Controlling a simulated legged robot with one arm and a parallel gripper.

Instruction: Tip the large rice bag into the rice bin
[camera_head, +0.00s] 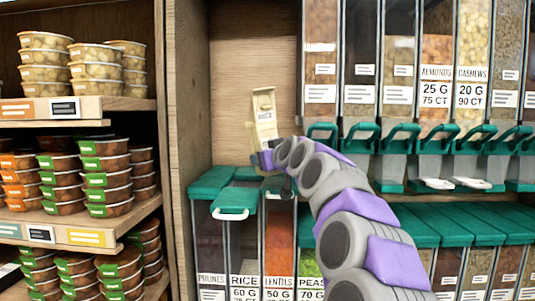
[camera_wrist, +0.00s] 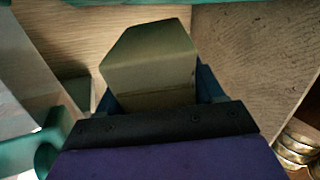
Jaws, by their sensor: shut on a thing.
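The rice bag (camera_head: 264,110) is a pale tan bag labelled RICE. It stands roughly upright above the green bin lids, near the wooden back panel. My gripper (camera_head: 260,159) is shut on its lower part. In the wrist view the bag (camera_wrist: 150,65) sits between my fingers (camera_wrist: 158,100), and its far side is hidden. The rice bin (camera_head: 243,258) is below the bag and slightly left, with a RICE label on its front. Its green lid (camera_head: 235,200) has a white handle at the front. I cannot tell whether this lid is open, and the bin's inside is not visible.
A prunes bin (camera_head: 209,245) stands left of the rice bin, and a lentils bin (camera_head: 279,240) stands right. Clear dispensers with green levers (camera_head: 364,135) hang at right. A wooden divider (camera_head: 187,100) separates shelves of stacked tubs (camera_head: 105,165) at left.

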